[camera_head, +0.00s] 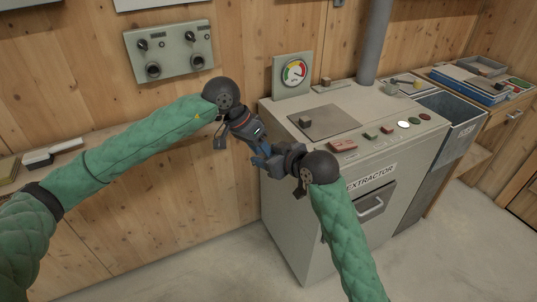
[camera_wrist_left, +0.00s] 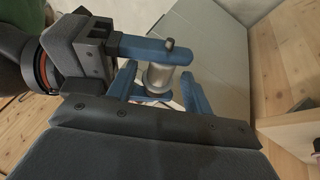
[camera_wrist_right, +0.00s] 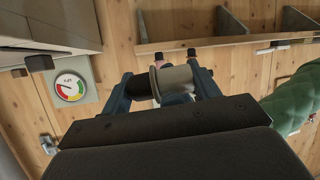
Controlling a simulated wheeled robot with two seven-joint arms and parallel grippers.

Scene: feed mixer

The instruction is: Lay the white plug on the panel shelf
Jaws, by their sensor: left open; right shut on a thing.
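The white plug, a pale grey-white cylinder with a flange, shows between gripper fingers in the right wrist view (camera_wrist_right: 175,79) and in the left wrist view (camera_wrist_left: 159,79). My right gripper (camera_head: 270,153) is shut on it, in the air before the extractor's left front edge. My left gripper (camera_head: 246,132) is open and close against the right one, its blue fingers on either side of the plug in its wrist view. Whether they touch it I cannot tell. In the head view the grippers hide the plug. A wooden ledge (camera_head: 12,187), possibly the panel shelf, runs along the wall at left.
A grey control panel (camera_head: 170,51) with knobs and round sockets hangs on the wall.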

